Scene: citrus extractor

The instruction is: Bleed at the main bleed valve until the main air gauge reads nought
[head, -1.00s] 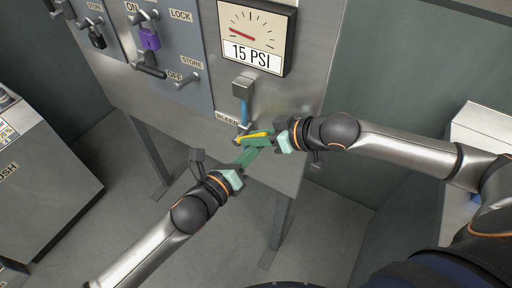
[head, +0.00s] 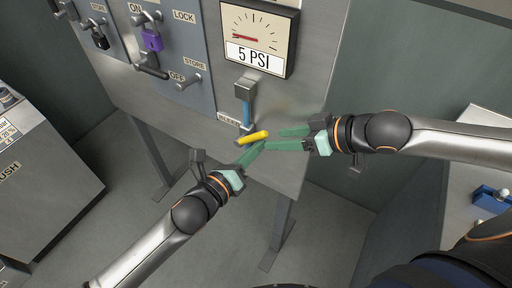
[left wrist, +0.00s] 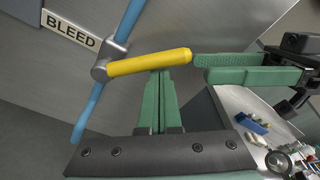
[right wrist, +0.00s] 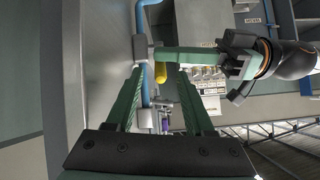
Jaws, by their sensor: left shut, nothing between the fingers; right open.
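The main bleed valve has a yellow lever (head: 254,137) on a blue pipe (head: 245,112), beside the BLEED label. The lever points right, away from the pipe, in the left wrist view (left wrist: 150,62). The main air gauge (head: 258,38) above reads 5 PSI. My left gripper (head: 256,150) is shut and empty, its fingertips right at the underside of the lever; whether they touch I cannot tell. My right gripper (head: 281,139) is open and empty, just right of the lever's end. The lever also shows between its fingers in the right wrist view (right wrist: 160,72).
Left of the gauge, a grey panel carries a purple padlock (head: 151,39) and ON, OFF, LOCK and STORE labels. A black padlock (head: 100,40) hangs further left. A bench with a blue item (head: 492,197) stands at the right.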

